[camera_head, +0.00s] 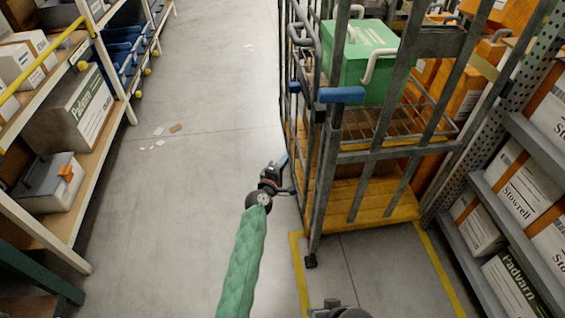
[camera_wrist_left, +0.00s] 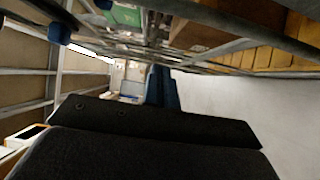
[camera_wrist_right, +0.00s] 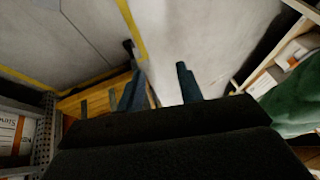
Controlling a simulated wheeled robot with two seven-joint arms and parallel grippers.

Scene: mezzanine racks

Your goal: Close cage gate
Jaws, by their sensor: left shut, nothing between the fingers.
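The grey metal roll cage (camera_head: 332,170) stands at right of centre over a yellow base. Blue pieces (camera_head: 341,95) sit at its near left corner. A barred panel (camera_head: 302,100) runs back along its left side; I cannot tell for sure which panel is the gate or how far it stands open. My left gripper (camera_head: 285,163) is shut and empty, low beside the cage's left side; contact is unclear. In the left wrist view its fingers (camera_wrist_left: 162,86) are together near the cage bars. My right gripper's fingers (camera_wrist_right: 160,88) are apart with nothing between them.
A green box (camera_head: 358,62) with pale handles is in the cage. Racks with boxes stand left (camera_head: 75,115) and right (camera_head: 515,190). Yellow floor lines (camera_head: 298,270) border the cage's spot. The grey aisle (camera_head: 205,90) is mostly clear, with a few paper scraps.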

